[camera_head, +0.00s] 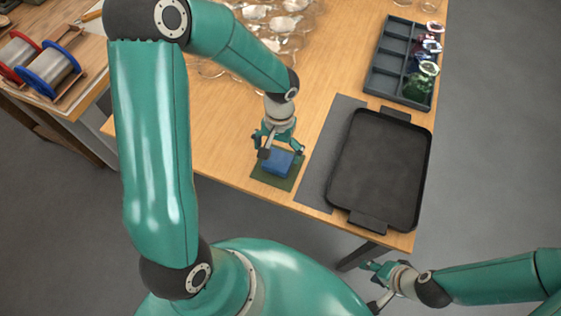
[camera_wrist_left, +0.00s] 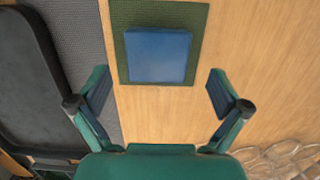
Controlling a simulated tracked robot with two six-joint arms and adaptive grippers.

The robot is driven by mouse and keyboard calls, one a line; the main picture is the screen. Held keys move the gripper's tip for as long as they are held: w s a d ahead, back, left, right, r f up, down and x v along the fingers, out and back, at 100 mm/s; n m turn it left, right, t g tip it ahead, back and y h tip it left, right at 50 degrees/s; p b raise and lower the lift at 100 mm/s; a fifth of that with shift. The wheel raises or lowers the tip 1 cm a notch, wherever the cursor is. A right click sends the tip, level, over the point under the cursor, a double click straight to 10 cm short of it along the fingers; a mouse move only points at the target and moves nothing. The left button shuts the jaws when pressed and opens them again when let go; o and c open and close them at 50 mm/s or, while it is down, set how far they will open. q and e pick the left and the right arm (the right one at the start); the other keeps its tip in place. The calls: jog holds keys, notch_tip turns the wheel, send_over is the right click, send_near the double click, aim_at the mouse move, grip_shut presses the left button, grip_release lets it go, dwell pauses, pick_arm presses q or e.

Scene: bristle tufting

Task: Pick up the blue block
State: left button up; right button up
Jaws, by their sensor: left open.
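The blue block (camera_head: 278,163) is a flat square piece lying on a dark green mat (camera_head: 266,179) near the table's front edge. In the left wrist view the block (camera_wrist_left: 158,55) lies on the mat (camera_wrist_left: 202,22), ahead of the fingers. My left gripper (camera_head: 282,152) is open and empty, above the block, and partly covers it in the head view. In the left wrist view its fingers (camera_wrist_left: 160,92) are spread wider than the block and are not touching it. My right gripper (camera_head: 371,286) is open and empty, beyond the table's front edge at the lower right.
A black tray (camera_head: 380,165) lies right of the block on a grey mat (camera_head: 322,160). A compartment box (camera_head: 390,72) with glass pieces stands at the back right. Clear glassy items (camera_head: 285,22) spread at the back. Wire spools (camera_head: 48,70) stand on the left table.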

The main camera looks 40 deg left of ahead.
aim_at(279, 159)
pick_arm(q)
notch_tip(279, 159, down, 5)
jog(key=shift+d+f+p, duration=0.1)
jog(key=shift+d+p, duration=0.05)
jog(key=shift+p, duration=0.35)
jog(key=c, duration=1.1)
notch_tip(279, 159, up, 20)
jog(key=shift+r+b, duration=0.1)
jog(key=shift+b, duration=0.4)
